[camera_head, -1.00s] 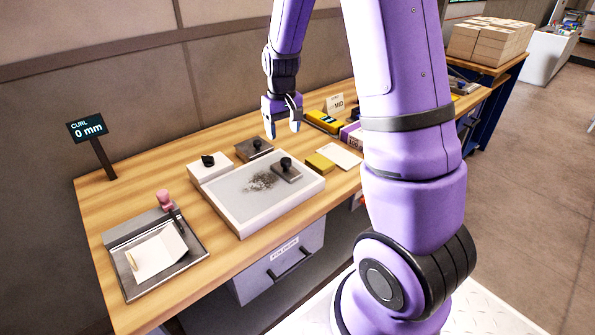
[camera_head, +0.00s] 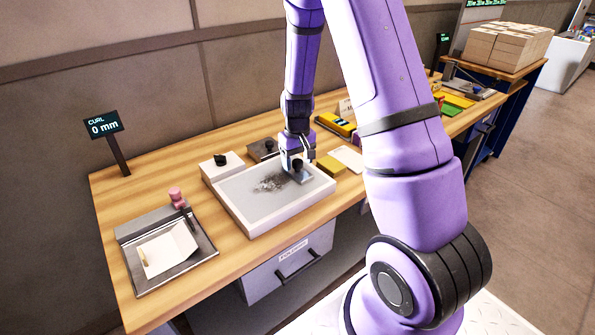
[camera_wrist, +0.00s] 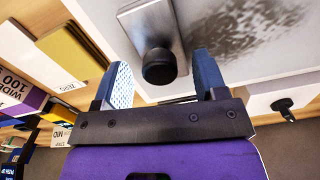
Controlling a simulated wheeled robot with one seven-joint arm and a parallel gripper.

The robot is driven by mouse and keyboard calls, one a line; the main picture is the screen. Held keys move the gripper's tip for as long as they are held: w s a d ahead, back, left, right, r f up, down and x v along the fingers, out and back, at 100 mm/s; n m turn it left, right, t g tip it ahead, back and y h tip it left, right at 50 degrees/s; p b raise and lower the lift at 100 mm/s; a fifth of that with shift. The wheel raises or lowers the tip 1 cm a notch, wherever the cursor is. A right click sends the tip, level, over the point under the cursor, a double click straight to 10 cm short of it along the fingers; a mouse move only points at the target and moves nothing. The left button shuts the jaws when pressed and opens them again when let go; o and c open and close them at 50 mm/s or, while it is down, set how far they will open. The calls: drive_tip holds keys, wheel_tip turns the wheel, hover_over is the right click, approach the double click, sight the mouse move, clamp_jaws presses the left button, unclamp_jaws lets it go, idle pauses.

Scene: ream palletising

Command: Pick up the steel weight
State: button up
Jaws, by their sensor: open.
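The steel weight (camera_head: 303,178), a flat grey block with a round black knob, lies on the pale tray (camera_head: 262,225), at the right end of a dark smudge. My gripper (camera_head: 297,160) is above it, pointing down, with its fingers close around the knob. In the wrist view the weight's grey plate (camera_wrist: 146,22) and black knob show, and the knob lies between the two blue fingers of my gripper (camera_wrist: 163,75). The fingers are apart, with gaps on both sides of the knob.
A yellow block (camera_head: 331,166) and a white card (camera_head: 347,158) lie just right of the tray. A metal clipboard-like tray (camera_head: 140,268) with paper is at the left.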

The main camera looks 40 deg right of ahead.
drive_tip(key=shift+f, duration=0.45)
drive_tip(key=c, duration=1.2)
